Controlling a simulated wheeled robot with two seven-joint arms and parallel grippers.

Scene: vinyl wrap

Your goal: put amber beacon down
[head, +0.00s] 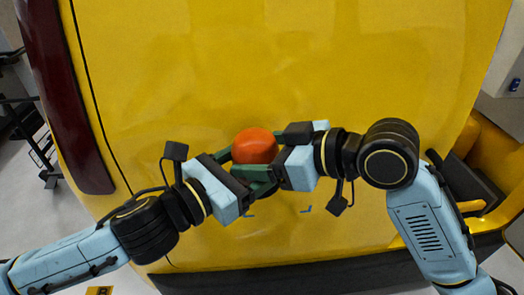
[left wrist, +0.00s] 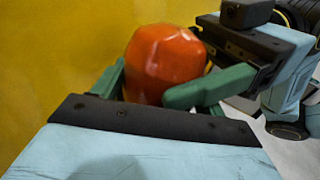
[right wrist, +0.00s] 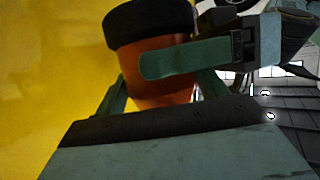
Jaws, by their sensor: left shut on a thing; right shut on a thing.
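The amber beacon (head: 255,145) is an orange-red dome that shows between my two grippers in the head view, in front of the yellow panel. Its dome also shows in the left wrist view (left wrist: 165,58). In the right wrist view the beacon (right wrist: 160,92) has a black band at one end. My left gripper (head: 238,165) is shut on the beacon from the left. My right gripper (head: 268,172) is shut on it from the right. The green fingers of both hands sit close together around it and hide its lower part in the head view.
The large yellow vehicle panel (head: 300,60) fills the background, with a dark red strip (head: 65,100) at its left edge. A dark bumper edge (head: 290,278) runs along the bottom. Small blue marks (head: 306,209) lie on the panel below the grippers. Grey floor shows at the left.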

